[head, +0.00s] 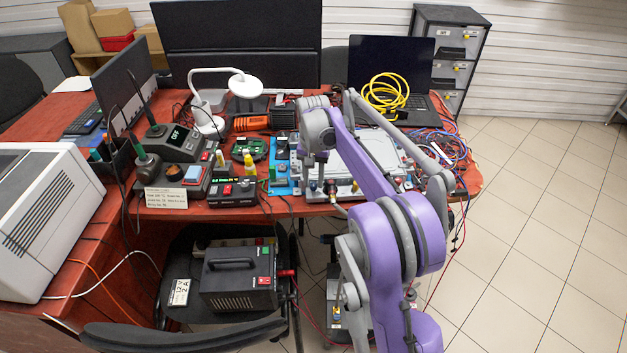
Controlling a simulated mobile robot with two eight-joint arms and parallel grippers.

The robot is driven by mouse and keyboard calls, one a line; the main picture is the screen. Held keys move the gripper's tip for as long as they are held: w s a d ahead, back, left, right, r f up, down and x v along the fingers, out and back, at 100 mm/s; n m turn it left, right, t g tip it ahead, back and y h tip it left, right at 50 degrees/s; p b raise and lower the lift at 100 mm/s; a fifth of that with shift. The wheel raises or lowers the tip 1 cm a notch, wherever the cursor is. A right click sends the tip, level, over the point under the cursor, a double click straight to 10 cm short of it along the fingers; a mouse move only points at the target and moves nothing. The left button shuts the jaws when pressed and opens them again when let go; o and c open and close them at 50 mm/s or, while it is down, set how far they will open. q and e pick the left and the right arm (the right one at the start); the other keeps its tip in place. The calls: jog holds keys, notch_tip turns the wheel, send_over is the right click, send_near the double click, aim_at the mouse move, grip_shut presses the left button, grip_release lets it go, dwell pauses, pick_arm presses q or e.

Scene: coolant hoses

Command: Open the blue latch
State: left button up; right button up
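My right arm comes in from the bottom and reaches over the front of the table. Its grey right gripper (317,168) points down over the left end of a pale grey unit with fittings (358,157). The fingertips are small and overlap the fittings, so I cannot tell whether they are open or shut, or touching anything. I cannot make out the blue latch; the arm covers part of the unit. A blue panel (283,180) lies just left of the unit. My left gripper does not show.
The red-brown table (470,180) is crowded. A soldering station (172,143), a white lamp (208,120) and a green circuit board (250,149) stand to the left. A coiled yellow cable (386,92) lies by the laptop (392,65) behind. Loose wires (440,145) lie right. A chair (190,335) stands in front.

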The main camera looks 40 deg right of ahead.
aim_at(313, 185)
notch_tip(313, 185, up, 10)
jog(key=p, duration=0.1)
jog(key=shift+p, duration=0.3)
dwell(0.3)
jog(key=s+a+r+n+t+p, duration=0.1)
jog(key=s+a+r+n+p, duration=0.15)
jog(key=s+a, duration=0.35)
jog(key=s+a+r+n+t+p, duration=0.2)
jog(key=s+a+r+p, duration=0.15)
jog(key=a, duration=0.55)
jog(key=s+a+f+n+t+p, duration=0.1)
jog(key=s+a+f+n+p, duration=0.1)
jog(key=s, duration=0.5)
jog(key=s+a+f+n+t+p, duration=0.1)
jog(key=s+a+f+n+p, duration=0.1)
jog(key=s+a, duration=0.5)
notch_tip(313, 185, down, 2)
jog(key=shift+s+f+n, duration=0.25)
jog(key=shift+s+n, duration=0.5)
